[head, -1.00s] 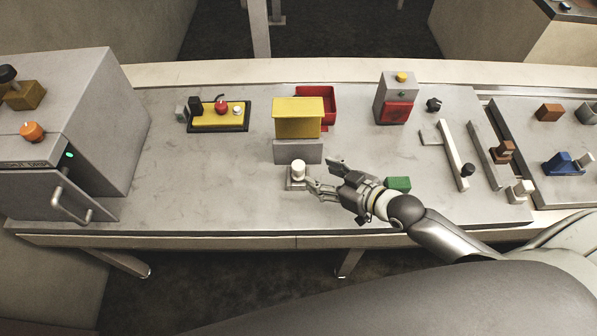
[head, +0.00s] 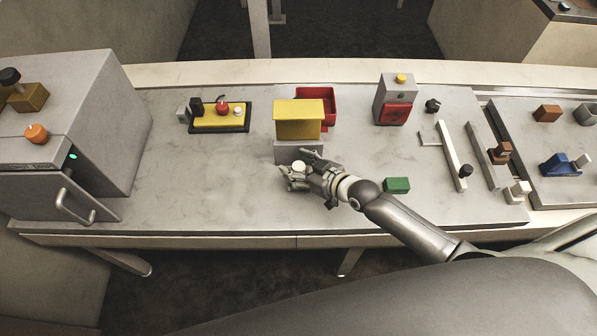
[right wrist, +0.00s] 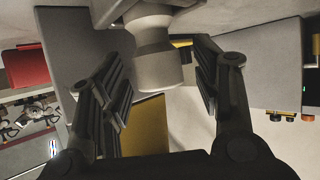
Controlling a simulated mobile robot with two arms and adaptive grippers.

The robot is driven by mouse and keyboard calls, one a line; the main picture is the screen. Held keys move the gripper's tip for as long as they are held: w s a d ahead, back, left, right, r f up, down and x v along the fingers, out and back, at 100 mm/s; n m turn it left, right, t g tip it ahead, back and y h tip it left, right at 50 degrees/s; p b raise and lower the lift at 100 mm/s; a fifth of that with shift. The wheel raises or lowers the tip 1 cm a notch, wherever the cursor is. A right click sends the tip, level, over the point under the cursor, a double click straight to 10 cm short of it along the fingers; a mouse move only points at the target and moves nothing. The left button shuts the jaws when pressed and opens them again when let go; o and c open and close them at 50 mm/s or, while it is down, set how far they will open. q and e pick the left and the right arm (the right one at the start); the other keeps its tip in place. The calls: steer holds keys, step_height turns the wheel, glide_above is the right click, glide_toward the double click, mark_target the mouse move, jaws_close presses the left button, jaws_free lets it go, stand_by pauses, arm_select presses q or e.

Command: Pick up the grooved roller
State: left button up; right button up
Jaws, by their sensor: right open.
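The grooved roller appears to be the pale, necked cylinder (head: 298,166) in front of the yellow-topped block. In the right wrist view the roller (right wrist: 155,62) shows a narrow groove between wider parts. It stands between the two open fingers of my right gripper (head: 299,170), with a visible gap on each side in the wrist view (right wrist: 160,85). The gripper mostly hides the roller's lower part and its grey seat in the head view. My left gripper is in neither view.
A grey block with a yellow top (head: 298,128) stands just behind the roller, with a red bin (head: 329,98) behind it. A grey cabinet (head: 110,115) stands at left. The table's left middle is clear.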

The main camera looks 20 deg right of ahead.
steer(key=shift+c, duration=0.5)
steer(key=c, duration=1)
steer(key=shift+r, duration=0.1)
steer(key=shift+c, duration=0.3)
steer(key=shift+r, duration=0.5)
step_height(320, 180, up, 2)
steer(key=shift+r, duration=0.15)
steer(key=a+r+b+v, duration=0.1)
steer(key=a+r+v, duration=0.1)
steer(key=v, duration=1.4)
steer(key=shift+s+a+r, duration=0.3)
steer(key=shift+s+a, duration=0.15)
steer(key=shift+a, duration=0.05)
